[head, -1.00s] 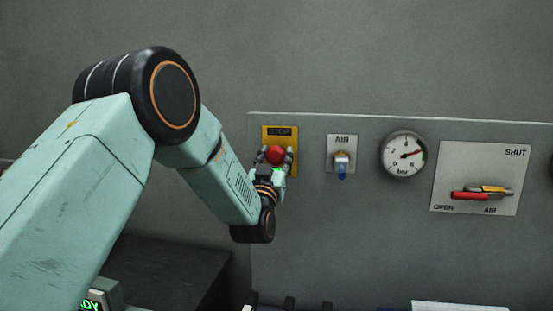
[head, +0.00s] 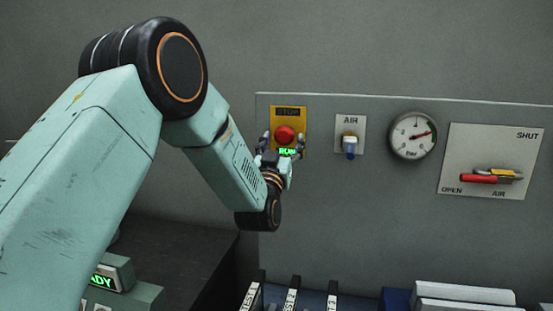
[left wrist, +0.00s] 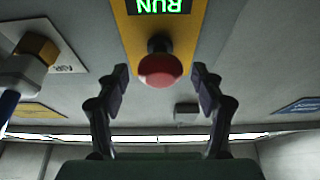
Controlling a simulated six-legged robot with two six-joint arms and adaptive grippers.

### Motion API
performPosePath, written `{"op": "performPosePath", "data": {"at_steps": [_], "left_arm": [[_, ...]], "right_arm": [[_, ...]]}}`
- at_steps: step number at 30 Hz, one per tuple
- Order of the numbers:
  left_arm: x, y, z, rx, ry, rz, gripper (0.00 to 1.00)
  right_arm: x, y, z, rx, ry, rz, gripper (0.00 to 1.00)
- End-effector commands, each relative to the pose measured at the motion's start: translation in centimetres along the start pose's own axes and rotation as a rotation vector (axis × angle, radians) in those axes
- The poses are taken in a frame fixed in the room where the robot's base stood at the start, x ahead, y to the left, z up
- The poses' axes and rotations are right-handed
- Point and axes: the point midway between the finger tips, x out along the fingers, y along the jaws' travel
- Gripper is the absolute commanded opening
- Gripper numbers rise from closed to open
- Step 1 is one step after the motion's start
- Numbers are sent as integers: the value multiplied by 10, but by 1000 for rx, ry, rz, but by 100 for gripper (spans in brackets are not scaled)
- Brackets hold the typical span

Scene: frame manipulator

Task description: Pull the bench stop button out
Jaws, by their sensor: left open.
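The red stop button (head: 285,133) sits on a yellow plate (head: 302,128) marked STOP at the left end of the grey panel. In the left wrist view the red button (left wrist: 160,70) stands out from the plate on a dark stem. A green RUN sign (left wrist: 158,6) is lit on the plate, and the RUN sign also shows in the head view (head: 287,152). My left gripper (head: 282,143) is open, one finger on each side of the button. In the left wrist view both fingers of the gripper (left wrist: 160,77) are apart from the button. My right gripper is not in view.
Right of the button are a blue-tipped AIR valve (head: 349,146), a round bar gauge (head: 412,136) and a red-handled air lever (head: 480,178) on a white plate. Below stand labelled TEST holders (head: 291,296) and a white block (head: 463,292). A READY display (head: 103,279) is at lower left.

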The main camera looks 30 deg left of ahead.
Motion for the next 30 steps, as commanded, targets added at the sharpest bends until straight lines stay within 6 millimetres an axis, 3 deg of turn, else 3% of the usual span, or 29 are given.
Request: {"op": "performPosePath", "data": {"at_steps": [15, 21, 30], "left_arm": [[-89, 0, 0, 1, -2, 1, 68], [-102, 0, 0, 0, -1, 1, 68], [-103, 0, 0, 0, 0, 0, 68]], "right_arm": [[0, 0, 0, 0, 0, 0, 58], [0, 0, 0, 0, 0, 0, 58], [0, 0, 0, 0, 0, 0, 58]]}}
